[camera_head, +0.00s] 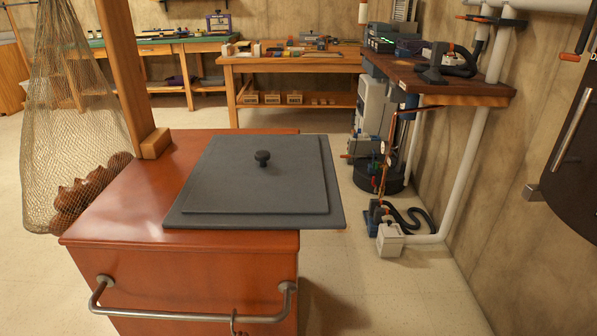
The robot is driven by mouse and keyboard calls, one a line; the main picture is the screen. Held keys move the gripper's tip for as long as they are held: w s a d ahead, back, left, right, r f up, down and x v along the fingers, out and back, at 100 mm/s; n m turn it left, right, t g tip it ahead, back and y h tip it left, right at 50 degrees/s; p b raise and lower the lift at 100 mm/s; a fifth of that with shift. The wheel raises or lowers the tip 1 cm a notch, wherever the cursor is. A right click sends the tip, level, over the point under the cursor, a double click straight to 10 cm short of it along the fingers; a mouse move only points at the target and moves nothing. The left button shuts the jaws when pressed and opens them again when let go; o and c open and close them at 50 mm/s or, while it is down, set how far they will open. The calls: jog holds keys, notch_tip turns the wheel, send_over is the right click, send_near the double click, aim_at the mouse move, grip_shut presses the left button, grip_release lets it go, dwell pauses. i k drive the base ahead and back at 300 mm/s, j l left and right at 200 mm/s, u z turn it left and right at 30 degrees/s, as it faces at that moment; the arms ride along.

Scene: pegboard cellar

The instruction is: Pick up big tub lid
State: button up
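The big tub lid (225,191) is a dark grey, flat, nearly square lid with a raised middle panel. A small round black knob (262,158) stands on it towards its far side. The lid lies flat on the top of a reddish-brown wooden cabinet (120,218). Its right edge reaches past the cabinet's right side. My gripper is not in view.
A wooden post (125,70) rises from the cabinet's far left. A net (75,100) with brown lumps hangs at left. A metal rail (190,317) crosses the cabinet's front. Workbenches (290,64) stand behind. Pipes and equipment line the right wall; floor (400,285) is open at lower right.

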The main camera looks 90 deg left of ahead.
aim_at(239, 182)
jog(key=u, duration=3.35)
jog(key=z, duration=4.2)
jog(key=u, duration=3.25)
jog(key=i+j+u, duration=0.1)
jog(key=j+u, duration=0.3)
jog(key=i+j+u, duration=0.15)
jog(key=u, duration=0.25)
jog(key=i+j+u, duration=0.2)
jog(key=u, duration=0.2)
jog(key=i+j+u, duration=0.2)
jog(key=u, duration=0.15)
jog(key=j, duration=0.1)
